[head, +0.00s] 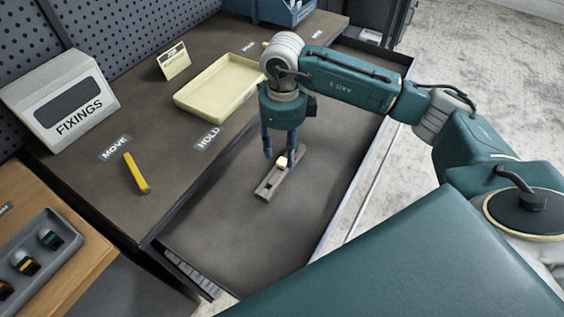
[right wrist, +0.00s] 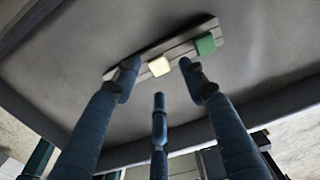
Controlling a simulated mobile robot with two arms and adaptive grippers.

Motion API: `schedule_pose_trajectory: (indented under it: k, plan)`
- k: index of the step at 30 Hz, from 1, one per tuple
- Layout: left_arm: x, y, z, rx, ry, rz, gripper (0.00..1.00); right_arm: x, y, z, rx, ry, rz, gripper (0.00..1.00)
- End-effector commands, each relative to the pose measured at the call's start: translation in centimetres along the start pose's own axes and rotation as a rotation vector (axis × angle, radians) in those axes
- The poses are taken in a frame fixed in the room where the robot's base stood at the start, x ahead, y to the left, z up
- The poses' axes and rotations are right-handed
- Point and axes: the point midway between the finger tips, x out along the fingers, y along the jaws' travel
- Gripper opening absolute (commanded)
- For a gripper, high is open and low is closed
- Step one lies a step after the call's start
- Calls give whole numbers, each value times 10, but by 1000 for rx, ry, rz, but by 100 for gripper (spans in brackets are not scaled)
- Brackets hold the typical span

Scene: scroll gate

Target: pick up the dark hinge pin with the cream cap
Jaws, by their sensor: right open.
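The cream cap (head: 282,162) sits on a narrow grey holder (head: 266,186) in the open drawer. It also shows in the right wrist view (right wrist: 159,67), but the dark pin below it is hidden. A green cap (right wrist: 205,44) stands on the same holder; I cannot make it out in the head view. My right gripper (head: 280,152) points down over the holder. In the right wrist view its three fingers (right wrist: 158,80) are spread around the cream cap's position, with nothing gripped. My left gripper is not in view.
The drawer floor (head: 225,220) is clear around the holder, bounded by the drawer's side wall (head: 352,190). On the worktop are a yellow bar (head: 136,173), a cream tray (head: 180,99) and a FIXINGS box (head: 60,103). A grey tray (head: 22,248) holds several capped pieces at lower left.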

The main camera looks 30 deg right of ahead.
Motion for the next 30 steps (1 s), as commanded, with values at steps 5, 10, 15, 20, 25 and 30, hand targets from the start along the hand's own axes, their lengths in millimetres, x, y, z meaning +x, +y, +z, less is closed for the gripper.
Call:
schedule_pose_trajectory:
  k: [5,10,15,20,25,30]
  plan:
    - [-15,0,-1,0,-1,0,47,25,1,-3,0,6,3,42]
    - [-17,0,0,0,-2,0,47,43,0,-2,1,1,0,42]
    - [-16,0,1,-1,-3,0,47,46,0,-2,0,-1,-1,42]
    - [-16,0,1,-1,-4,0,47,46,0,-2,0,-1,0,24]
    - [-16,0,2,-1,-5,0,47,46,0,-2,0,0,-1,0]
    - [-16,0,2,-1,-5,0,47,45,-1,-2,0,-1,-1,0]
